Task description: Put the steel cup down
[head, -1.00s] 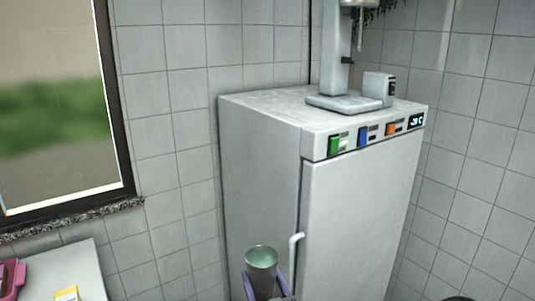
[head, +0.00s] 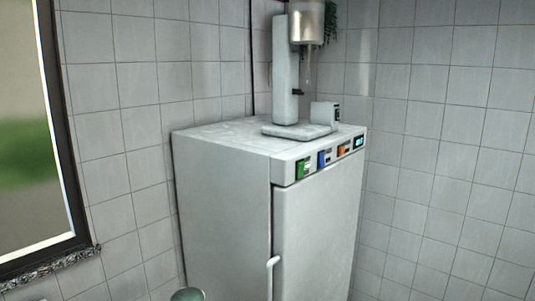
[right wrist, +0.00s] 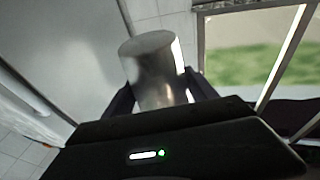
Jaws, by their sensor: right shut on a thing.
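The steel cup (right wrist: 152,62) is between the two fingers of my right gripper (right wrist: 160,92) in the right wrist view, and the gripper is shut on it. In the head view only the cup's rim and greenish inside (head: 188,295) show at the bottom edge; the right gripper is out of that view. The cup looks held in the air, in front of the white cabinet. My left gripper is in neither view.
Bare cabinet top (head: 225,135) shows at the left. A window (head: 35,130) is at the left.

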